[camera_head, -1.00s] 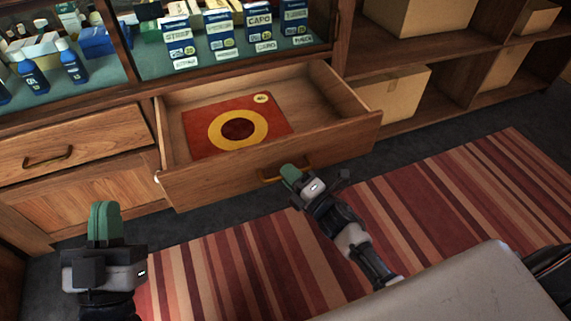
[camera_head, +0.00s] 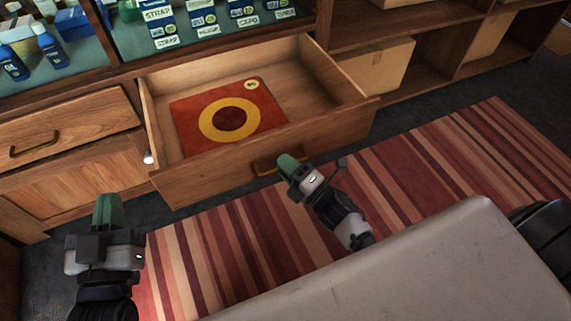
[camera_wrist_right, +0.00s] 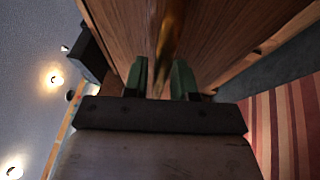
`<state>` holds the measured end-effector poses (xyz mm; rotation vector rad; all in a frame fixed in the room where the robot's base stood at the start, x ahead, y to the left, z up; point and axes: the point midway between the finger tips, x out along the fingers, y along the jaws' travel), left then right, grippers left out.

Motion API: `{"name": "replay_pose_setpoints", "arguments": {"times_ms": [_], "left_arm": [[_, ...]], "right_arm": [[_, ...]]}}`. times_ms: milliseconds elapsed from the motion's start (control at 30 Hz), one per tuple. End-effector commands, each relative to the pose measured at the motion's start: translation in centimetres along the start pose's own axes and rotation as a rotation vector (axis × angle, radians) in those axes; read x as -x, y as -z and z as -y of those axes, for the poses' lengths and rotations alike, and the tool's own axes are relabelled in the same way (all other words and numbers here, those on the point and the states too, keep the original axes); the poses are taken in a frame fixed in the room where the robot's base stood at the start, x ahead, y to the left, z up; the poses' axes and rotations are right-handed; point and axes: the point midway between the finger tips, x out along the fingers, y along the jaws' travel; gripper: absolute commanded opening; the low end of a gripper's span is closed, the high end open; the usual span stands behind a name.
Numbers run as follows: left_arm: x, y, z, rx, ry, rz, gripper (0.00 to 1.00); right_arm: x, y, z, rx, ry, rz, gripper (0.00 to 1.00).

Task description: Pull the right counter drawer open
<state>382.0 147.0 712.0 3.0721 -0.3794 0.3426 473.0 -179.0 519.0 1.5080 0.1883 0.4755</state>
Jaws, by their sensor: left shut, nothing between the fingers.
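The right counter drawer (camera_head: 215,185) is wooden and stands well out of the counter. Its brass handle (camera_head: 268,165) is in the middle of its front. My right gripper (camera_head: 287,162) is at this handle. In the right wrist view the green fingers (camera_wrist_right: 162,80) stand on either side of the brass handle (camera_wrist_right: 172,30), close to the drawer front. They look shut on it, though the contact is dark. My left gripper (camera_head: 108,212) is shut and empty, at the lower left, apart from the counter.
A red mat with a yellow ring (camera_head: 190,145) lies inside the drawer. The left drawer (camera_head: 75,122) is shut. Blue bottles and boxes stand in the display above. Cardboard boxes (camera_head: 375,65) sit on shelves at right. A striped rug (camera_head: 440,165) covers the floor.

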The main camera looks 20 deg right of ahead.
Motion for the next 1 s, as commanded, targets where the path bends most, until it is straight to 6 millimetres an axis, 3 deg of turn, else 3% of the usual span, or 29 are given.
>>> {"name": "replay_pose_setpoints", "arguments": {"times_ms": [433, 800, 1000], "left_arm": [[0.0, 0.0, 0.0, 0.0, 0.001, 0.009, 0.0], [0.6, -2.5, 0.4, -0.004, 0.011, 0.217, 0.0], [1.0, -3.3, 0.6, -0.006, 0.015, 0.283, 0.0]], "right_arm": [[0.7, 0.0, 0.0, -0.001, 0.001, 0.0, 0.37], [7.7, 0.0, 0.0, -0.002, 0.004, 0.001, 0.37], [10.2, 0.0, 0.0, -0.001, 0.002, 0.0, 0.37]]}}
